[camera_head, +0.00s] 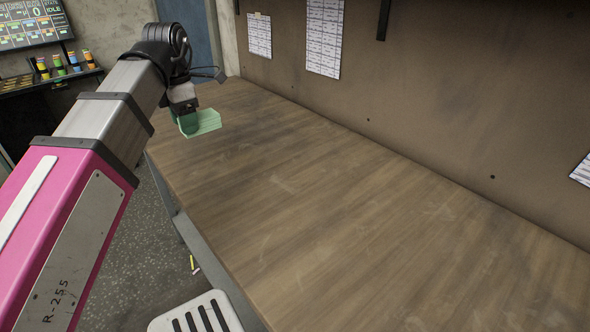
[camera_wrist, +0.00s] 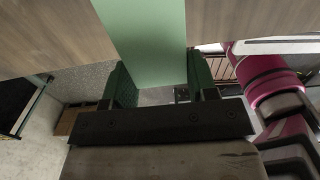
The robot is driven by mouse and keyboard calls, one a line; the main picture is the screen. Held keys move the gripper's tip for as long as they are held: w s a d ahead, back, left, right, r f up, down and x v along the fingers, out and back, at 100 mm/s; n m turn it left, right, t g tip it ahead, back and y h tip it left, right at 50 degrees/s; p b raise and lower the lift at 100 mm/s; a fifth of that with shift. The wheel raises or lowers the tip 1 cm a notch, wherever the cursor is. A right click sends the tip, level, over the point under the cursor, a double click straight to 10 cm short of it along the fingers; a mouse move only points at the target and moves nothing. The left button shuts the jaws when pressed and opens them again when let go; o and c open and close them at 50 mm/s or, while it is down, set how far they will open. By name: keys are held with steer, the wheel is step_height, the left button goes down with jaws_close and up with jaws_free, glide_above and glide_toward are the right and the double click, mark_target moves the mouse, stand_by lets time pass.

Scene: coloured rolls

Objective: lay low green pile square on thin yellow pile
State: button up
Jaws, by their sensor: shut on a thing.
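The green pile (camera_head: 203,121) is a light green flat block at the far left end of the wooden table. My gripper (camera_head: 186,118) is shut on it at its left end. In the wrist view the green pile (camera_wrist: 147,38) runs out between the two fingers of my gripper (camera_wrist: 158,72). The pile appears to be held over the table top; whether it touches the wood I cannot tell. I see no yellow pile on the table in either view; part of the table is behind my arm and the held pile.
The wooden table (camera_head: 350,220) is bare over its visible length. A brown wall (camera_head: 430,100) with paper sheets runs along its back. A rack with coloured rolls (camera_head: 58,67) stands at the far left. A pale slotted seat (camera_head: 197,315) is by the near edge.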

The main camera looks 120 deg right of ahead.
steer(key=s+a, duration=0.3)
steer(key=s, duration=0.1)
glide_above(261, 168)
step_height(261, 168, down, 6)
steer(key=shift+f, duration=2.2)
steer(key=o, duration=1)
steer(key=shift+f, duration=0.15)
